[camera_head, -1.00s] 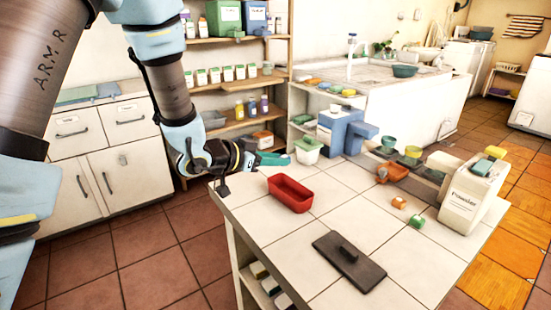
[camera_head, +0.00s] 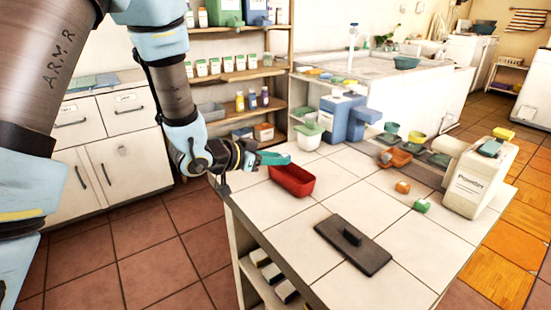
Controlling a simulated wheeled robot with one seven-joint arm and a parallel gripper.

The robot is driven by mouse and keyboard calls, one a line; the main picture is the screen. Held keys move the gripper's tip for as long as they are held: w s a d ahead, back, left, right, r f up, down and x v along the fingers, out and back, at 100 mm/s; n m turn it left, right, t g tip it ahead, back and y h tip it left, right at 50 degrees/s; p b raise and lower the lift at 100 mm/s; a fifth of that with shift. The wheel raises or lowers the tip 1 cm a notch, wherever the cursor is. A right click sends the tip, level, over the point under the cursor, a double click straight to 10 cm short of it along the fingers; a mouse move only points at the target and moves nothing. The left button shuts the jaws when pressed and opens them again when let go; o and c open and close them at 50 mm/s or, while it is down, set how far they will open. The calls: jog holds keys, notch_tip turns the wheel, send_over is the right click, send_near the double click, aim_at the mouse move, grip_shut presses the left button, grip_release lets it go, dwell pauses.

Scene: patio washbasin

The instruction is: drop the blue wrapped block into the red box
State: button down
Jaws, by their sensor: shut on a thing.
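The red box (camera_head: 292,182) is an open, oblong tray on the white tiled table, near its far left edge. My gripper (camera_head: 262,158) is at the end of the arm coming from the upper left. It is shut on the blue wrapped block (camera_head: 274,159), which shows as a blue-green piece at the fingertips. The block is just above the box's far rim in the picture; I cannot tell its exact height or whether it is over the opening. The inside of the box shows no other object.
A dark grey lid-like plate (camera_head: 352,246) lies in front of the box. A white-and-green tub (camera_head: 308,138) and a blue dispenser (camera_head: 345,118) stand behind it. A white canister (camera_head: 474,180) is at the right. The table between is mostly clear.

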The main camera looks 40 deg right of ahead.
jog(key=c, duration=0.6)
grip_release()
jog(key=b+v, duration=0.1)
jog(key=v, duration=0.9)
jog(key=shift+a, duration=0.4)
jog(key=shift+r, duration=0.1)
